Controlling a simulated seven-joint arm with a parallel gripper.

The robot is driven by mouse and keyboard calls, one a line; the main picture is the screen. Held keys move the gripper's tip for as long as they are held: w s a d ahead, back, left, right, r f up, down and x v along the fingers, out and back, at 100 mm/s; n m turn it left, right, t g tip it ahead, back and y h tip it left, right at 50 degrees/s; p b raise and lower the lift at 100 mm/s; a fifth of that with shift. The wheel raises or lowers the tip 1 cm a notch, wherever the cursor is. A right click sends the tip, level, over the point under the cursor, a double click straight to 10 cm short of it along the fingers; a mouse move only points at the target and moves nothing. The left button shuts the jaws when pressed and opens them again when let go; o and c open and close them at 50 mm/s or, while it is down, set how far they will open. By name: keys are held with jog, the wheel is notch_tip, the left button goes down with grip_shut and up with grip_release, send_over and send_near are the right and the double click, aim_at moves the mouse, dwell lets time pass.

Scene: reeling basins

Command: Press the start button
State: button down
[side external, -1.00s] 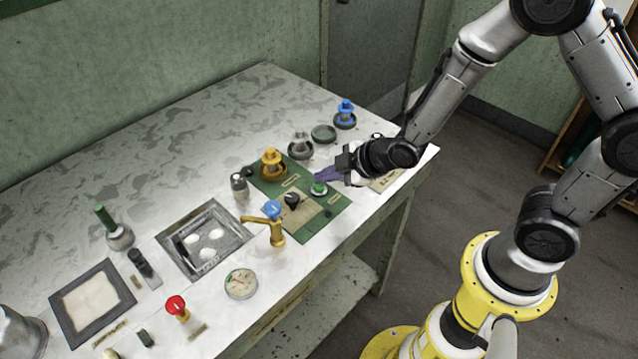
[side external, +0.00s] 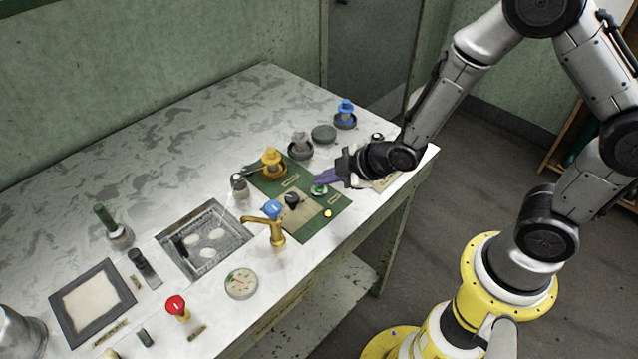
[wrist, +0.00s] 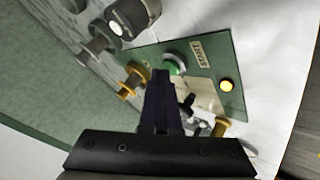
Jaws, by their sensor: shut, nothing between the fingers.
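The start button (side external: 319,190) is a round green button with a pale rim on the green control panel (side external: 335,205). In the wrist view the button (wrist: 174,66) shows just past my fingertips, beside a label reading START (wrist: 196,54). My gripper (side external: 325,177) has dark purple fingers, shut and empty, with tips at the button's edge in the side view. The fingers (wrist: 162,80) point toward the button in the wrist view. I cannot tell whether they touch it. A small lamp (side external: 328,213) on the panel glows yellow; it also glows in the wrist view (wrist: 227,85).
A sunken basin (side external: 204,238) with several white cocoons lies left. The table's back left is clear.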

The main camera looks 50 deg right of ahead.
aim_at(324, 190)
jog(key=shift+r, duration=0.9)
jog(key=shift+r, duration=2.5)
